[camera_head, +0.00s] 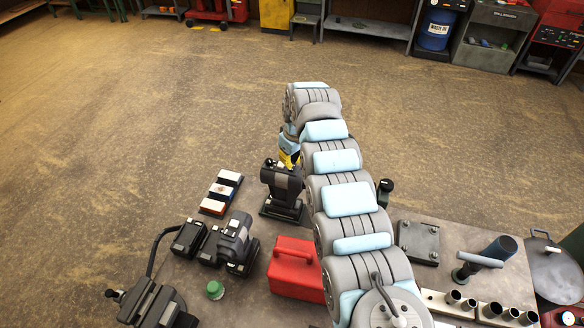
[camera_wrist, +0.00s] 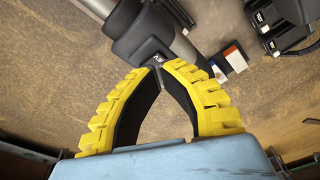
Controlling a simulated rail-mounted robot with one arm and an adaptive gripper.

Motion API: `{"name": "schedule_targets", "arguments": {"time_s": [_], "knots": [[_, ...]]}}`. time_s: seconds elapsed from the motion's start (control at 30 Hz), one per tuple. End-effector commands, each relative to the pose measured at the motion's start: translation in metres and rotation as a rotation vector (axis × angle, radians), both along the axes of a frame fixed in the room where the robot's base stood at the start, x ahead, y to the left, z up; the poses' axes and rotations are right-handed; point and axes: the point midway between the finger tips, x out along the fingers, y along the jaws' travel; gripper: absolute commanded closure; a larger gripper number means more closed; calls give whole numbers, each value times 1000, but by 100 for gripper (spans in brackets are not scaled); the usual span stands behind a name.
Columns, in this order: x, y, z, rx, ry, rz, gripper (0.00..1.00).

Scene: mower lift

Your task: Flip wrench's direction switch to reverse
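The wrench (camera_head: 283,182) is a black power tool standing upright on the bench, just below my gripper in the head view. In the wrist view its dark rounded body (camera_wrist: 140,32) and a grey cylindrical part are at the top centre. My gripper (camera_wrist: 160,68) has yellow ribbed fingers with black pads, and the tips come together at the near side of the wrench body. It looks shut with nothing visible between the pads. I cannot tell whether the tips touch the wrench. The direction switch is not discernible. In the head view the arm mostly hides the gripper.
Small orange, white and blue boxes (camera_head: 221,192) lie left of the wrench. Black tools and batteries (camera_head: 236,243) stand nearer, with a red toolbox (camera_head: 297,268) and green button (camera_head: 215,290). A metal plate (camera_head: 418,243) and sockets (camera_head: 493,310) are on the right.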

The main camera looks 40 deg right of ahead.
Motion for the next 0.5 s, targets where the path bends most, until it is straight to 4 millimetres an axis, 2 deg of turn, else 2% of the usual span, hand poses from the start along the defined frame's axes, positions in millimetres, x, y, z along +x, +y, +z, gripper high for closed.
{"name": "schedule_targets", "arguments": {"time_s": [0.5], "knots": [[0,0,-7,0,0,0,100]]}}
